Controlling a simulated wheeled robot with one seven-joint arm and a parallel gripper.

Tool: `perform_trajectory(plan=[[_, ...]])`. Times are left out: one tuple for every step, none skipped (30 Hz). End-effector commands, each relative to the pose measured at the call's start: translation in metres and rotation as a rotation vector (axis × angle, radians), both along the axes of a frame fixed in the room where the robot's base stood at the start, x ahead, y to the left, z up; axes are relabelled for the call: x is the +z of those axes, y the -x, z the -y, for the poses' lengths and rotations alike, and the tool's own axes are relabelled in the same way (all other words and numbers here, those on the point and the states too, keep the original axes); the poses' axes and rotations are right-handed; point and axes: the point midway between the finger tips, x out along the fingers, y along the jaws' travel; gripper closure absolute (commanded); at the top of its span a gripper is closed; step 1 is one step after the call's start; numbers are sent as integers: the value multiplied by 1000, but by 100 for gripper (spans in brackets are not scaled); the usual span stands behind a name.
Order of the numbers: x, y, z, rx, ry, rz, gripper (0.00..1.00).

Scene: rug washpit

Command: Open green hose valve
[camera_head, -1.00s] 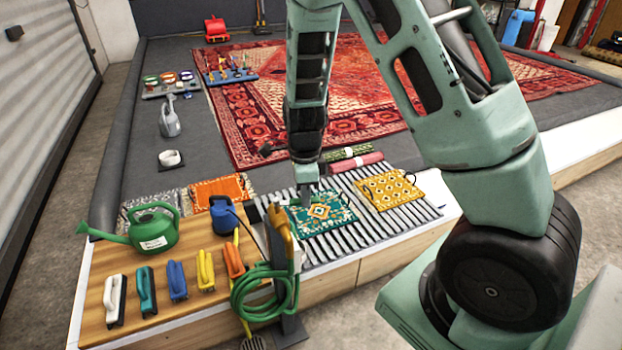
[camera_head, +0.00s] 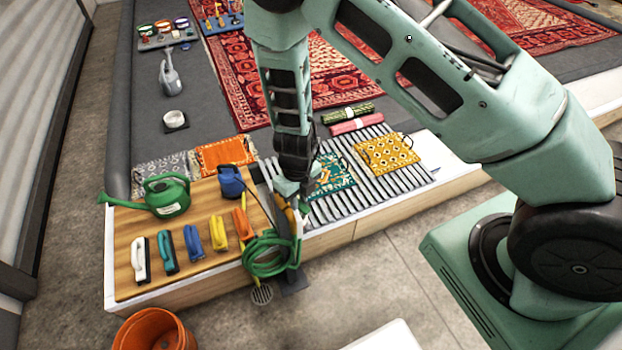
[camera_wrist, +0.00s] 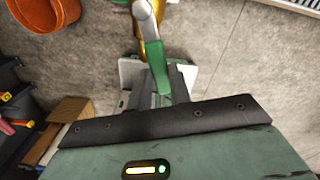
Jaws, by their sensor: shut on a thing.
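The green hose valve's lever (camera_wrist: 156,66) shows in the wrist view, below a light grey fitting and in front of brass-coloured pipe. My gripper (camera_wrist: 158,82) has its fingers shut on the lever. In the head view my gripper (camera_head: 304,196) is at the top of the hose post, and the arm hides most of the valve. The coiled green hose (camera_head: 264,256) hangs on the post just below my gripper.
A wooden board holds a green watering can (camera_head: 167,196), a blue jug (camera_head: 232,182) and several brushes. A slatted rack with a teal mat (camera_head: 332,177) and a yellow mat (camera_head: 387,154) is beside the post. An orange bucket (camera_head: 150,330) stands on the floor in front.

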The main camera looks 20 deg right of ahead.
Motion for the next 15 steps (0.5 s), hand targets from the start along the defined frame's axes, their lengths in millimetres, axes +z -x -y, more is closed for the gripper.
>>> perform_trajectory(plan=[[7, 1, -5, -32, 0, 0, 100], [7, 1, -8, -52, 0, 1, 100], [6, 1, -10, -79, 0, 1, 100], [6, 2, -12, -98, 0, 1, 100], [6, 2, -13, -118, 0, 1, 100], [5, 2, -15, -139, 0, 1, 100], [5, 2, -17, -156, 0, 1, 100], [5, 2, -18, -172, 0, 2, 100], [4, 2, -19, -189, 0, 2, 100], [4, 2, -20, -202, -1, 3, 100], [4, 2, -21, -214, -1, 3, 100], [3, 2, -22, -228, 0, 2, 100], [3, 3, -22, -236, 0, 2, 100], [3, 2, -23, -244, -1, 3, 100], [3, 2, -24, -254, -1, 3, 100]])
